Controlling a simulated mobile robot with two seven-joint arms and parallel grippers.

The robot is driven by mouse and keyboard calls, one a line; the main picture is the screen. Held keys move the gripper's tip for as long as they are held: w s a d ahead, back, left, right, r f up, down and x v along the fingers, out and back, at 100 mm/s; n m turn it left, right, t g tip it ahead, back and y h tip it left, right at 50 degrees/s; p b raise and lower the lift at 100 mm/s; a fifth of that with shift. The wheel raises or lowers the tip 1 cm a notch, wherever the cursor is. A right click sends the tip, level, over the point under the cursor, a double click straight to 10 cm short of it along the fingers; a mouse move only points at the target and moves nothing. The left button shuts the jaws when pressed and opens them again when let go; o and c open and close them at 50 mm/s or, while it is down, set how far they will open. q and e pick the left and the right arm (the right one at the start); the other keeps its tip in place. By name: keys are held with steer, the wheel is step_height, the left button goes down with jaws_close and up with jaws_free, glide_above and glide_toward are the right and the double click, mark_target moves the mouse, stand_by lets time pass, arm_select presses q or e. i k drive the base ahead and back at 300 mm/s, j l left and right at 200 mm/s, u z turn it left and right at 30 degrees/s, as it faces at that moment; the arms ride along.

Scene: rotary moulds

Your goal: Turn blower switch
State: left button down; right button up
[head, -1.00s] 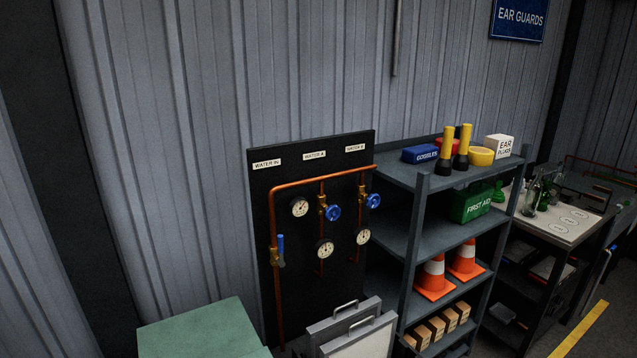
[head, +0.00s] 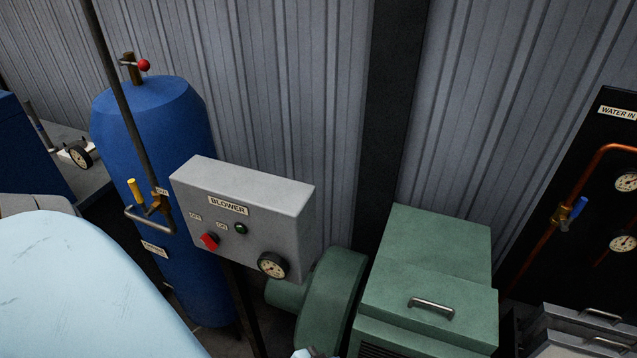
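The blower box (head: 290,203) is a grey control box labelled BLOWER, left of centre in the head view. I cannot tell which label the switch points to. A round gauge (head: 272,265) is at the lower right of the face. Neither of my grippers is clearly in view, and nothing touches the switch.
A blue tank (head: 195,275) with a yellow-handled valve (head: 135,191) stands behind and left of the box. A green blower housing (head: 430,250) stands to its right. A large pale blue rounded surface (head: 80,290) fills the lower left. The water panel (head: 560,170) is far right.

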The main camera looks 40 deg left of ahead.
mark_target(210, 240)
steer(key=u, duration=2.05)
